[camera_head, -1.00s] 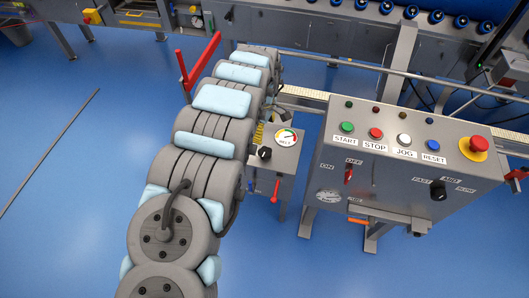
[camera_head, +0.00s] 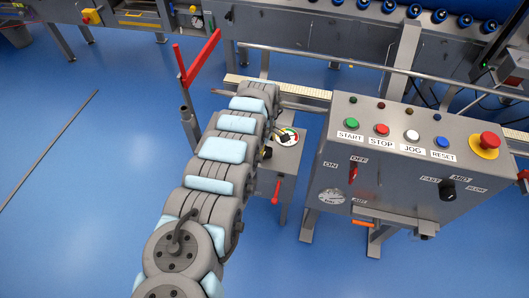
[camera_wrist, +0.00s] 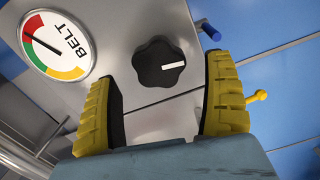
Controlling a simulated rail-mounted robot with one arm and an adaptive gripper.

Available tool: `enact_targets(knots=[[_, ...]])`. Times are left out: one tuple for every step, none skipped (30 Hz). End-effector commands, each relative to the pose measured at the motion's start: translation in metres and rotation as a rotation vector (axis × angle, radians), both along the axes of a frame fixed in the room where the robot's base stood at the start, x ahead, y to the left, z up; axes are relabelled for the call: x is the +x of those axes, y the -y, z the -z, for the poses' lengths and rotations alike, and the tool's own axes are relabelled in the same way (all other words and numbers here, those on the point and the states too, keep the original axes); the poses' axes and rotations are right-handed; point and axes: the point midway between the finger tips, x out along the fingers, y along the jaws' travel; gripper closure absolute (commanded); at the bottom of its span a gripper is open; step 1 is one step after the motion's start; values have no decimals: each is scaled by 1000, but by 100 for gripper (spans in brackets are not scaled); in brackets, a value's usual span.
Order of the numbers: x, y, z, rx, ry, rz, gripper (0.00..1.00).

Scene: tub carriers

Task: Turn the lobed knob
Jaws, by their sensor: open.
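The lobed knob (camera_wrist: 158,63) is black with a white pointer bar and sits on a grey metal face beside the round BELT gauge (camera_wrist: 57,46). In the wrist view the pointer bar lies nearly level, pointing right. My gripper (camera_wrist: 164,72) is open, its yellow ridged fingers with dark inner pads apart to the left and right of the knob. I see no contact between fingers and knob. In the head view the arm's end partly covers the small gauge box (camera_head: 287,160), and the gripper's fingers cannot be made out clearly there.
A control panel (camera_head: 400,165) with coloured buttons, a red emergency stop (camera_head: 486,144) and a black selector stands right of the box. A red lever (camera_head: 277,190) hangs on the box's front. A red-armed post (camera_head: 190,75) stands left of the arm. Open blue floor lies left.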

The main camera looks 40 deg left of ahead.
Motion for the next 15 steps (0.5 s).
enact_targets(knots=[[0, 1, 10, -1, -1, 0, 16], [0, 1, 13, -1, 0, 0, 16], [0, 0, 15, -1, 1, -1, 16], [1, 0, 16, 0, 1, -1, 16], [1, 0, 18, 1, 2, -1, 16], [1, 0, 19, 1, 3, -1, 16], [1, -1, 19, 1, 3, -1, 16], [1, -1, 20, 2, 3, -1, 16], [1, -1, 20, 2, 3, -1, 16], [1, -1, 21, 2, 3, -1, 16], [1, -1, 21, 2, 3, -1, 16], [1, -1, 21, 2, 3, -1, 16], [1, -1, 21, 2, 3, -1, 16], [1, -1, 21, 2, 3, -1, 16], [1, -1, 21, 2, 3, -1, 16]])
